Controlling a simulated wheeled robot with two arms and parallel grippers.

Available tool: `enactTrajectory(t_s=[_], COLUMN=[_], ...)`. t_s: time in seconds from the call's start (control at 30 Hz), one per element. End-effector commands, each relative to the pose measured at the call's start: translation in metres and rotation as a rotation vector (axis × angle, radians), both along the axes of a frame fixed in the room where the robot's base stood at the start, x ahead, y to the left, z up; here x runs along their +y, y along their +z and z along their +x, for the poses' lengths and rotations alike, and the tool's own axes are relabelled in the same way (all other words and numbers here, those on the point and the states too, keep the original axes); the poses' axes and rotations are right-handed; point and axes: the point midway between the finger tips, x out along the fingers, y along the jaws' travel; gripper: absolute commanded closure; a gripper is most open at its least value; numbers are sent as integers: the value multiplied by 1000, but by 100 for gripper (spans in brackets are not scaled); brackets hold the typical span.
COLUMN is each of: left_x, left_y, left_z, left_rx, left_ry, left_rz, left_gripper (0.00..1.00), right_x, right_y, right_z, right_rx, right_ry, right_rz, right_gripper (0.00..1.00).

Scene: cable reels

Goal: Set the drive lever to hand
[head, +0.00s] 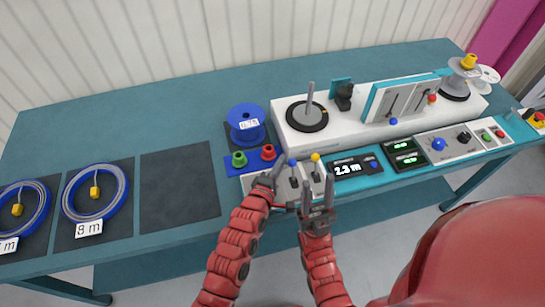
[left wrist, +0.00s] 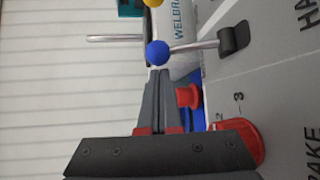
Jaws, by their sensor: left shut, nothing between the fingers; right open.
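A lever with a blue knob (head: 292,162) stands on the white front panel. In the left wrist view the blue knob (left wrist: 158,53) sits on a metal rod from a black base (left wrist: 234,40), beside lettering starting "HA"; the rest of the word is cut off. My left gripper (head: 280,172) is shut and empty at the blue knob. Its fingertips (left wrist: 163,74) are just beside the knob; I cannot tell whether they touch. A second lever with a yellow knob (head: 315,157) stands to the right. My right gripper (head: 318,190) is open and empty in front of the panel.
Red (head: 268,152) and green (head: 239,158) pieces stand on a blue block left of the levers, with a blue reel (head: 246,125) behind. A display (head: 348,169) reading 2.3 m lies right. A dark mat (head: 178,187) at left is bare.

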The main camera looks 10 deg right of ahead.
Motion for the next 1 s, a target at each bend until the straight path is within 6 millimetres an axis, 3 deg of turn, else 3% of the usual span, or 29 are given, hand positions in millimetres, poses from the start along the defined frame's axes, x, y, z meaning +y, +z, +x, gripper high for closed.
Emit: enactTrajectory(t_s=[0.47, 1.0], left_x=[-3, -3], left_y=[0, 1], left_z=[-4, -9], left_rx=[-2, -87], left_ry=[0, 0], left_rz=[0, 3], left_gripper=[100, 100], right_x=[0, 0], right_y=[1, -23], right_z=[0, 0], right_rx=[0, 0], right_ry=[0, 0], right_rz=[0, 0], right_gripper=[56, 56])
